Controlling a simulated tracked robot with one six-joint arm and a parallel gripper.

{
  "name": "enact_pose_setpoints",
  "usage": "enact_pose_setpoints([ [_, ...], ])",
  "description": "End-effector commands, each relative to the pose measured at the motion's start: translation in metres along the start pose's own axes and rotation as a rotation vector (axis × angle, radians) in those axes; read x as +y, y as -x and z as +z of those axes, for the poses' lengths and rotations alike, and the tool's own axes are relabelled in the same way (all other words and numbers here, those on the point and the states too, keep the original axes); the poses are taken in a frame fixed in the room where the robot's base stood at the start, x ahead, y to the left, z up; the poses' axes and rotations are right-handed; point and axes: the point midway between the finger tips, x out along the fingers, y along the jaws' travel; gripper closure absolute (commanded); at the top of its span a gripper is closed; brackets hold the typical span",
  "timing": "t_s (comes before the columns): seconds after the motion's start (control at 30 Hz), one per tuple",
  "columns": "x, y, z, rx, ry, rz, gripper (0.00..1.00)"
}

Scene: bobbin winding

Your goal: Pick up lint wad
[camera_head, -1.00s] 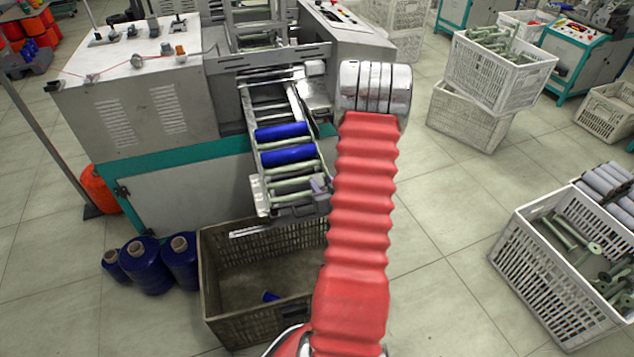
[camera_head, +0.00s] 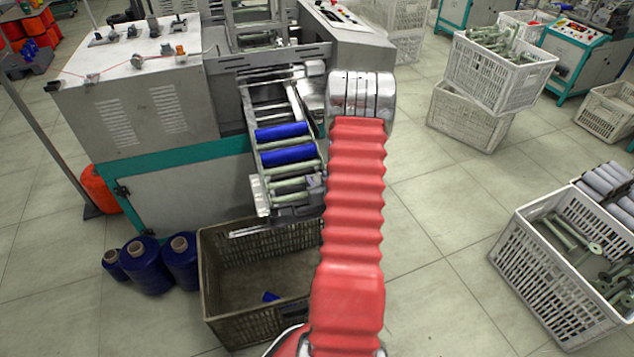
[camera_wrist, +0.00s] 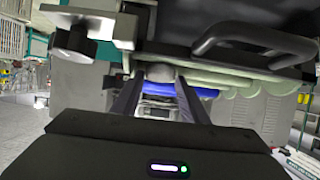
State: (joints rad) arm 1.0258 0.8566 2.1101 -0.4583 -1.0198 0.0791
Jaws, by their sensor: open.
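My gripper (camera_wrist: 160,82) shows in the wrist view with its two dark fingers apart, pointing at the chute of the winding machine. A small rounded grey lump (camera_wrist: 160,71) shows near and between the fingertips; it may be the lint wad, but I cannot tell for certain, nor whether a finger touches it. A blue bobbin (camera_wrist: 206,93) and several pale green tubes (camera_wrist: 235,91) lie beyond it. In the head view my arm hides the gripper. A small grey-purple patch (camera_head: 315,181) shows at the chute's lower right, beside my arm; I cannot tell what it is.
The sloping chute (camera_head: 262,196) holds two blue bobbins (camera_head: 287,154) and green tubes. A brown crate (camera_head: 213,290) stands below it with a small blue piece inside. Blue yarn cones (camera_head: 145,268) stand left. A white crate (camera_head: 520,265) stands right, with clear floor between.

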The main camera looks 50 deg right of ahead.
Motion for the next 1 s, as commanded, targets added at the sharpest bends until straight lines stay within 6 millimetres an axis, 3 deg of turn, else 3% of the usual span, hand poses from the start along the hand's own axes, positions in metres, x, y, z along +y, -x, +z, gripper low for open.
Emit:
enact_pose_setpoints([
  [0.3, 0.0001, 0.0003, 0.0000, 0.000, 0.000, 0.000, 0.60],
  [0.67, 0.0000, 0.0004, 0.0000, 0.000, 0.000, 0.000, 0.85],
  [1.0, -0.0001, 0.0012, -0.0024, 0.001, 0.000, 0.000, 0.86],
])
